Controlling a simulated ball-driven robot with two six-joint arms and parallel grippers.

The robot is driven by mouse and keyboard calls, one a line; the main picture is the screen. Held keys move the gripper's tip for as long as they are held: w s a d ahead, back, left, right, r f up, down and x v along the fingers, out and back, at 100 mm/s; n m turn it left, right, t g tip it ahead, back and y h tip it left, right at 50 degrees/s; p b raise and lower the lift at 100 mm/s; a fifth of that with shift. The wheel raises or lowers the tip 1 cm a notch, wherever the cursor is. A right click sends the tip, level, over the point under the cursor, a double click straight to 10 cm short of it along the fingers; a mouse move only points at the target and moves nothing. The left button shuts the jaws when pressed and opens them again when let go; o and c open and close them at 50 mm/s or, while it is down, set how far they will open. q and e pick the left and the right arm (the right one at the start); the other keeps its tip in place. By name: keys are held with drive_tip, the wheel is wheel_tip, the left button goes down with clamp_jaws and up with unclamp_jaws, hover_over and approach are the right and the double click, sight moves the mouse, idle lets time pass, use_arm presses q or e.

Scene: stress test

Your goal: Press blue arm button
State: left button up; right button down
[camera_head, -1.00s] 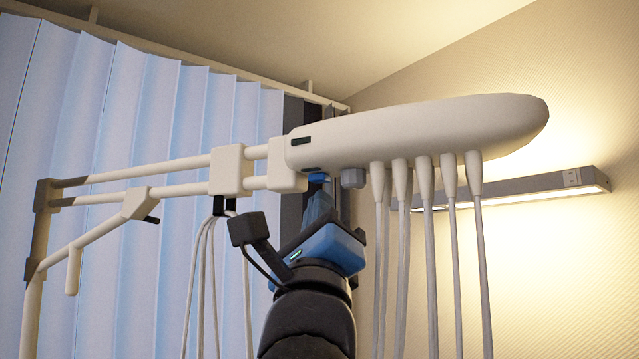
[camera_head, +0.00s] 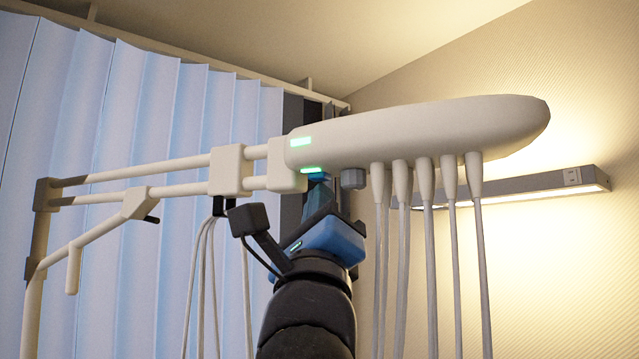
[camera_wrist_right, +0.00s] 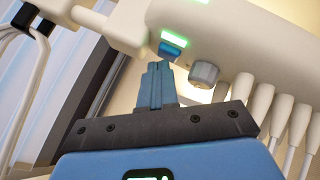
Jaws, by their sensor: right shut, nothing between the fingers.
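The blue button (camera_wrist_right: 171,50) is on the underside of the white dental-style arm unit (camera_head: 430,132), near its left end. In the head view the button (camera_head: 318,177) is a small blue patch just above my fingertips. My right gripper (camera_wrist_right: 158,66) is shut and empty, and its blue fingers point up at the button. In the head view my right gripper (camera_head: 320,184) is just under the unit. The tips are at or very close to the button; I cannot tell if they touch. A green light strip (camera_wrist_right: 175,37) glows beside the button. My left gripper is not in view.
A grey knob (camera_head: 353,178) is right of the button. Several white hoses (camera_head: 428,240) hang from the unit at the right. White arm rails (camera_head: 150,170) run left before blue curtains (camera_head: 140,100). A wall lamp (camera_head: 540,185) is behind.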

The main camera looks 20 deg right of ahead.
drive_tip(key=shift+f, duration=0.1)
drive_tip(key=shift+f+b, duration=0.85)
wheel_tip(320, 180, down, 6)
drive_tip(key=b, duration=0.5)
idle(0.7)
